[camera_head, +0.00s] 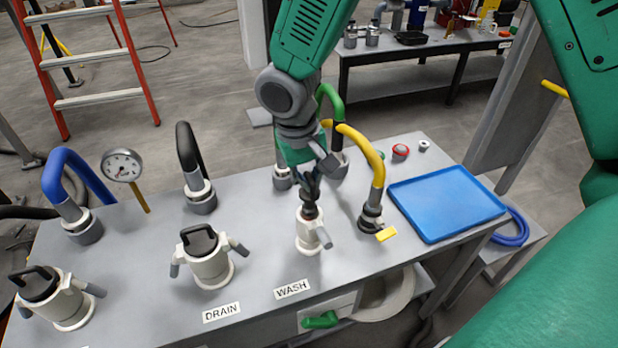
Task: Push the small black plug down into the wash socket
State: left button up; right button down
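The wash socket (309,238) is a pale cylindrical fitting with a side lever, standing behind the WASH label (292,289). The small black plug (310,211) sits upright at the socket's mouth, and its lower end is hidden there. I cannot tell how deep it sits. My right gripper (310,190) points down right above the plug, with its dark fingers at or touching the plug's top. The fingers blend with the plug, so I cannot tell whether they grip it. My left gripper is not in view.
A yellow hose end (372,212) stands close to the right of the socket, and a blue tray (445,203) lies beyond it. The capped drain socket (208,262) stands to the left. A black hose end (200,190) and a gauge (122,165) stand farther back.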

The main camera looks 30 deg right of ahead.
jog(key=shift+f+b, duration=0.5)
jog(key=shift+f, duration=0.9)
jog(key=c, duration=1.6)
grip_release()
jog(key=shift+c, duration=0.2)
notch_tip(320, 180, up, 12)
jog(key=a, duration=0.2)
jog(key=shift+w+f, duration=0.15)
